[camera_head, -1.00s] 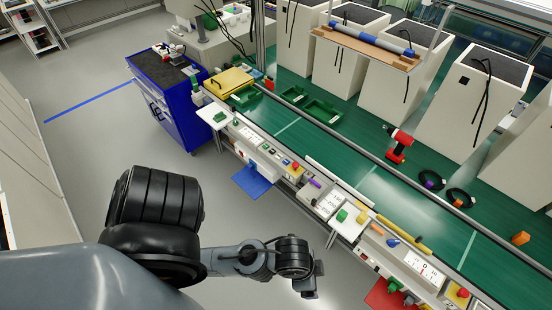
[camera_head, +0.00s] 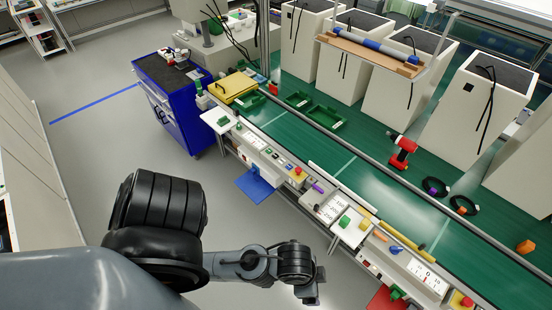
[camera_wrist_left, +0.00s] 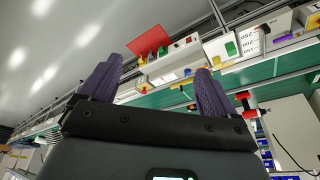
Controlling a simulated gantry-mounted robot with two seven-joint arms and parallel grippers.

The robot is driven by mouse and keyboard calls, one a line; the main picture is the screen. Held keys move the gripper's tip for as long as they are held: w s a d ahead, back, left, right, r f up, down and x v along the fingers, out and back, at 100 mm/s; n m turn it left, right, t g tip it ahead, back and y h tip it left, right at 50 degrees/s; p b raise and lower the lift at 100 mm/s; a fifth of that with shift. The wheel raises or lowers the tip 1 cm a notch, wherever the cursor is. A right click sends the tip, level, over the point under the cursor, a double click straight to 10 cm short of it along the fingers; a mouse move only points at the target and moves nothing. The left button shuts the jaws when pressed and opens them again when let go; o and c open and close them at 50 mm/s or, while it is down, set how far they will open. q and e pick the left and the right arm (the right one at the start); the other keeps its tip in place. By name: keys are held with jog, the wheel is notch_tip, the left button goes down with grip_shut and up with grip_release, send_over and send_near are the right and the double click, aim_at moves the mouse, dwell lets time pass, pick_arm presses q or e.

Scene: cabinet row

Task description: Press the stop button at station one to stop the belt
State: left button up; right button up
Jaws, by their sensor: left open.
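A red button on a yellow base (camera_head: 298,171) sits on the nearer-left control strip along the belt's front edge. A second red button on a yellow base (camera_head: 462,300) is at the bottom right. I cannot read which is station one. My left gripper (camera_head: 308,290) is in front of the workbench, apart from both buttons. In the left wrist view its two fingers (camera_wrist_left: 153,88) are spread and nothing is between them. My right gripper is out of view.
A blue cart (camera_head: 175,105) stands at the belt's far-left end. A red panel (camera_head: 386,299) and a blue panel (camera_head: 254,187) jut out below the bench. White cabinets (camera_head: 480,98) line the back. The floor on the left is open.

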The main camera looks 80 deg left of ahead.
pick_arm(q)
grip_shut()
dwell(0.7)
dwell(1.1)
